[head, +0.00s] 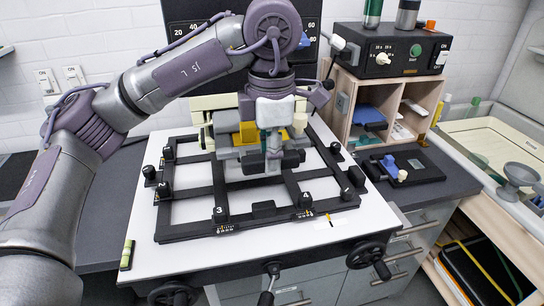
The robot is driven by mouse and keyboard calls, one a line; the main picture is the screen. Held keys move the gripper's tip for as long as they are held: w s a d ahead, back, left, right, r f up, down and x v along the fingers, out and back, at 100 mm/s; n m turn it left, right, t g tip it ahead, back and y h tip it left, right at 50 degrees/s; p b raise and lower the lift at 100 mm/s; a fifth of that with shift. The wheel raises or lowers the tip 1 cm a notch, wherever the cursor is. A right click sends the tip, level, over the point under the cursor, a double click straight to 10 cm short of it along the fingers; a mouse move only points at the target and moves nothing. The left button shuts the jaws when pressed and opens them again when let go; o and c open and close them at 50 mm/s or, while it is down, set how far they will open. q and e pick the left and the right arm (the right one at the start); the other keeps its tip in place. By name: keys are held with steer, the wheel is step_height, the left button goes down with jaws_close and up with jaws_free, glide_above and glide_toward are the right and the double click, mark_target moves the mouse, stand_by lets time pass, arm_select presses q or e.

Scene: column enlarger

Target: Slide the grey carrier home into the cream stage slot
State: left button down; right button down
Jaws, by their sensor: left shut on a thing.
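My left gripper (272,160) reaches down over the middle of the white baseboard and is shut on the grey carrier (228,153), which is only partly visible behind and beside the fingers. The cream stage (215,103) stands just behind the gripper, with yellow parts (247,133) showing on its front. My wrist and fingers cover much of the stage front, so the slot is hidden. I cannot tell whether the carrier is inside the slot or in front of it. My right gripper is not in view.
A black easel frame (180,228) with small knobs lies on the white baseboard (150,255) around the gripper. A timer box (392,50) stands on a wooden shelf at the back right. A blue-handled device (389,163) sits on the dark counter, beside a cream sink (490,140).

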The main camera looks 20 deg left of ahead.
arm_select(q)
steer(key=shift+w+a, duration=0.6)
steer(key=shift+w, duration=0.25)
steer(key=shift+w+r, duration=0.1)
stand_by(0.4)
steer(key=shift+w+a+p, duration=0.35)
steer(key=shift+w+a, duration=0.35)
steer(key=shift+w, duration=0.3)
steer(key=shift+w+a+p, duration=0.3)
steer(key=shift+w+a, duration=0.4)
steer(key=shift+w, duration=0.25)
steer(key=shift+w+a, duration=0.1)
steer(key=shift+w, duration=0.1)
steer(key=shift+w+a, duration=0.2)
steer(key=shift+w, duration=0.1)
